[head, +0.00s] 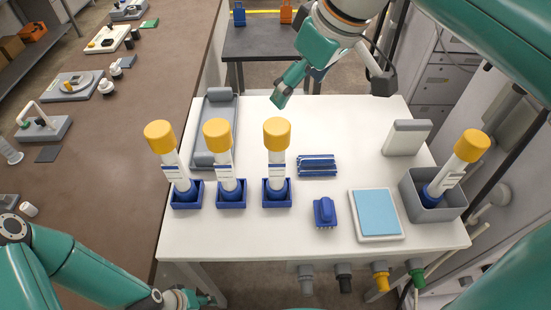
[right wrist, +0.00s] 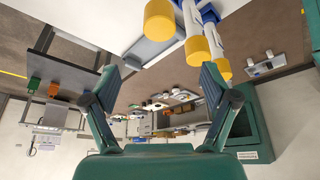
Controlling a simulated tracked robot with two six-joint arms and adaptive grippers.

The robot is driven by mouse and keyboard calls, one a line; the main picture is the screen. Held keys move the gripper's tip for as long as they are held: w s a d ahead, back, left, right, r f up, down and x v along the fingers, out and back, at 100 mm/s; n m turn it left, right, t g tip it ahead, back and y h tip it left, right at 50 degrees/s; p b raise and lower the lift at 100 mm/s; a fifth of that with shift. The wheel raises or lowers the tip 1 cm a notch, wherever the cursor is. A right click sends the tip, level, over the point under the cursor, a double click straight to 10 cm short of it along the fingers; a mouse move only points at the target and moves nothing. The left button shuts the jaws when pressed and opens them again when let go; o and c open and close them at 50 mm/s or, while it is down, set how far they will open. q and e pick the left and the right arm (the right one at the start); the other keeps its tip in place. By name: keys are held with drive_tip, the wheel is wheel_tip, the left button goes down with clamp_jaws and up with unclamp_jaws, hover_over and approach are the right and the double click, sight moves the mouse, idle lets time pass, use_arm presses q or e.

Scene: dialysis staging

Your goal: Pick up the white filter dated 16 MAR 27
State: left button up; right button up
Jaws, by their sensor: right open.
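White filters with yellow caps stand upright in blue holders on the white table: a left one (head: 173,165), a middle one (head: 224,165) and a right one (head: 277,160). Another filter (head: 457,165) leans in a grey bin (head: 435,208) at the table's right. Their labels are too small for me to read any date. My right gripper (head: 331,92) is open and empty above the table's far edge, beyond the filters. In the right wrist view its open fingers (right wrist: 160,78) show, with yellow-capped filters (right wrist: 193,45) at the top. My left gripper (head: 188,299) is low at the table's front left; its jaws are unclear.
A grey tray (head: 208,157) lies behind the holders. A blue rack (head: 317,171), a blue clamp-like piece (head: 325,212), a pale blue pad (head: 376,213) and a grey-white box (head: 407,137) sit on the right half. The far middle of the table is clear.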

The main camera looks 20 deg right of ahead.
approach(278, 126)
drive_tip(key=x, duration=0.5)
drive_tip(key=shift+w+a+r, duration=0.1)
drive_tip(key=shift+p+x, duration=0.45)
drive_tip(key=shift+x, duration=2.5)
clamp_jaws()
